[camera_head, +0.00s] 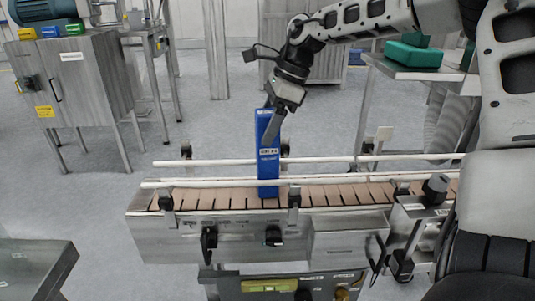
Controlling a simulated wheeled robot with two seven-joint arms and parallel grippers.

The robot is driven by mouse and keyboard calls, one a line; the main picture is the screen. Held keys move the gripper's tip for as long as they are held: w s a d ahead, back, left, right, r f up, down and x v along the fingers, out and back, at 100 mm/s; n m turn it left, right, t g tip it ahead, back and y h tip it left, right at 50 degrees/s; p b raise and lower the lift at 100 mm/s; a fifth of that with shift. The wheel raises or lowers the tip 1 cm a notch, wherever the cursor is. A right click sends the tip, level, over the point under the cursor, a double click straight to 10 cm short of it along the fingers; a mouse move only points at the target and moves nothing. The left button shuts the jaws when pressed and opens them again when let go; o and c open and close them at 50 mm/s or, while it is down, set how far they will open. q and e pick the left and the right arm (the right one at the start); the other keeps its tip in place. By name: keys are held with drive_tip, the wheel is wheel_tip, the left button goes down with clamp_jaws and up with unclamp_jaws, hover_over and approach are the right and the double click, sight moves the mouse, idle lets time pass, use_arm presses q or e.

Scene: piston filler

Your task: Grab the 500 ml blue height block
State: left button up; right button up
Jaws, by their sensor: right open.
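The tall blue height block (268,165) stands upright on the conveyor (220,196), between its white guide rails. It has a white label whose text is too small to read. My right gripper (270,122) reaches down from above to the upper part of the block. Its jaws are open, and one finger shows in front of the block's face. I cannot tell whether the fingers touch the block. My left gripper is not in view.
Guide rails (400,160) run along both sides of the belt. A steel cabinet (75,85) at the left carries small green, yellow and blue blocks. A teal object (413,54) lies on a steel table at the right. A bare steel table corner (35,262) is at lower left.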

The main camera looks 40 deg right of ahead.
drive_tip(key=shift+x, duration=0.95)
drive_tip(key=shift+r, duration=0.1)
clamp_jaws()
